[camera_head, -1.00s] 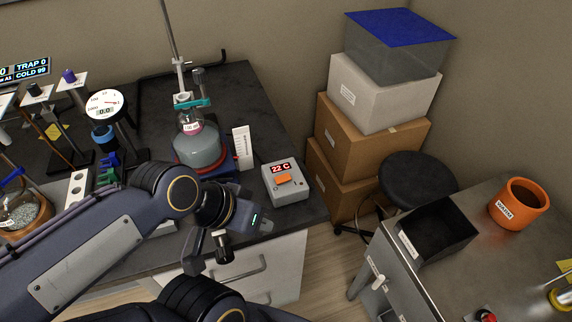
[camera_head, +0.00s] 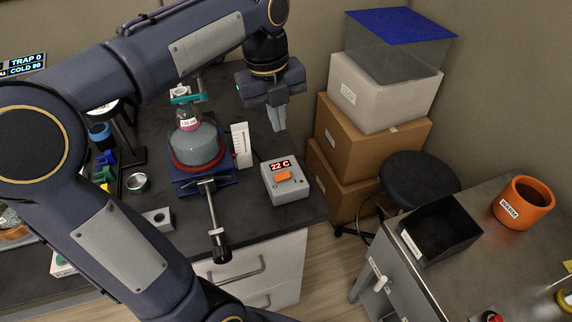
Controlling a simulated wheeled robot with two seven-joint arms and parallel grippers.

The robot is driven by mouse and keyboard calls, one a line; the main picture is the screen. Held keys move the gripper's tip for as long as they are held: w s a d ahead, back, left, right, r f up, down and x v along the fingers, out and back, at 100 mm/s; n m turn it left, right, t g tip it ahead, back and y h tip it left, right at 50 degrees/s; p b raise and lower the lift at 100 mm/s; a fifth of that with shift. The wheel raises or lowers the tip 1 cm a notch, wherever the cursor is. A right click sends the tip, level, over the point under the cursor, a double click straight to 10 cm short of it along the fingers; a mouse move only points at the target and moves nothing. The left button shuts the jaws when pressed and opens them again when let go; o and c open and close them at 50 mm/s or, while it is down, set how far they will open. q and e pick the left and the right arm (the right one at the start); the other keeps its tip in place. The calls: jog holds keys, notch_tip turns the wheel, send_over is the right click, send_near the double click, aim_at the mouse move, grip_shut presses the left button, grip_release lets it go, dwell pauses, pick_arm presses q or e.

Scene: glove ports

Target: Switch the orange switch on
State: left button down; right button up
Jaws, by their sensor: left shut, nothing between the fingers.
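The orange switch (camera_head: 283,176) sits on top of a grey control box (camera_head: 291,188) near the right end of the dark bench. The box's small display reads 22 C in red. My left gripper (camera_head: 278,128) points down above the back right part of the bench, behind the box and up-picture from the switch. It is shut and empty, and apart from the switch. The switch and the box are fully visible. My right gripper is not in view.
A round flask (camera_head: 195,147) in a red-rimmed heater stands left of the box, with a white scale card (camera_head: 241,146) between. A rod with a black knob (camera_head: 221,246) juts over the bench front. Stacked boxes (camera_head: 369,148) stand right of the bench.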

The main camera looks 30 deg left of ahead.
aim_at(284, 175)
pick_arm(q)
jog(key=shift+f, duration=0.1)
jog(key=f, duration=0.4)
jog(key=w+f, duration=0.1)
jog(key=f, duration=0.4)
jog(key=d+f+b, duration=0.1)
jog(key=f, duration=0.3)
jog(key=shift+w+d+f, duration=0.1)
jog(key=shift+w+f, duration=0.05)
jog(key=shift+f, duration=0.25)
jog(key=shift+f, duration=0.25)
jog(key=shift+s+a, duration=0.3)
jog(key=shift+s, duration=0.1)
jog(key=shift+s+a+r, duration=0.1)
jog(key=shift+s+a, duration=0.1)
jog(key=shift+s, duration=0.05)
